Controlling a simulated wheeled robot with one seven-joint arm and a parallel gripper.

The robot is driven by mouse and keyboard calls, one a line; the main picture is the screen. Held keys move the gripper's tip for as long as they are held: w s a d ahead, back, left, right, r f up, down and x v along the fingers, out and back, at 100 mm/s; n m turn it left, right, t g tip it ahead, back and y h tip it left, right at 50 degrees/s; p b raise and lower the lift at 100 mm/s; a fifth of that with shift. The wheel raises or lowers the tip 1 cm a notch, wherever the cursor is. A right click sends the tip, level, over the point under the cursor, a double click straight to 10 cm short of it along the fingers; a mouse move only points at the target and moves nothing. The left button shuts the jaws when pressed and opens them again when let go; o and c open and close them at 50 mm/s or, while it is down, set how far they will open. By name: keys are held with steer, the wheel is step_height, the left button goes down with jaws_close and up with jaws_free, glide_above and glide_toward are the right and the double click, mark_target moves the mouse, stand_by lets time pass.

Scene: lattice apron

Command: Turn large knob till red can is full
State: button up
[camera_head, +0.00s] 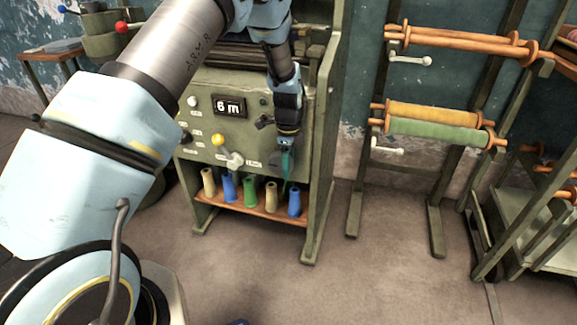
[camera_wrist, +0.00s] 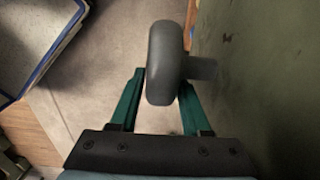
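A machine with a green panel (camera_head: 204,123) and a "6 m" display stands ahead in the head view. My gripper (camera_head: 287,165) points down at the panel's lower right, in front of it. In the wrist view a thick grey rounded knob (camera_wrist: 164,60) sticks out from the green panel on a short shaft. Its near end lies between the two green fingers of my gripper (camera_wrist: 160,92), which stand apart with narrow gaps beside it. I cannot tell whether either finger touches it. I see no red can.
A yellow-tipped lever (camera_head: 218,140) and a pale handle (camera_head: 235,160) are left of my gripper on the panel. Several coloured cones stand on the orange shelf (camera_head: 246,207) below. A green rack (camera_head: 437,225) with spools stands to the right. The floor in front is clear.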

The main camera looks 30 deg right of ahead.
jaws_close()
stand_by(0.5)
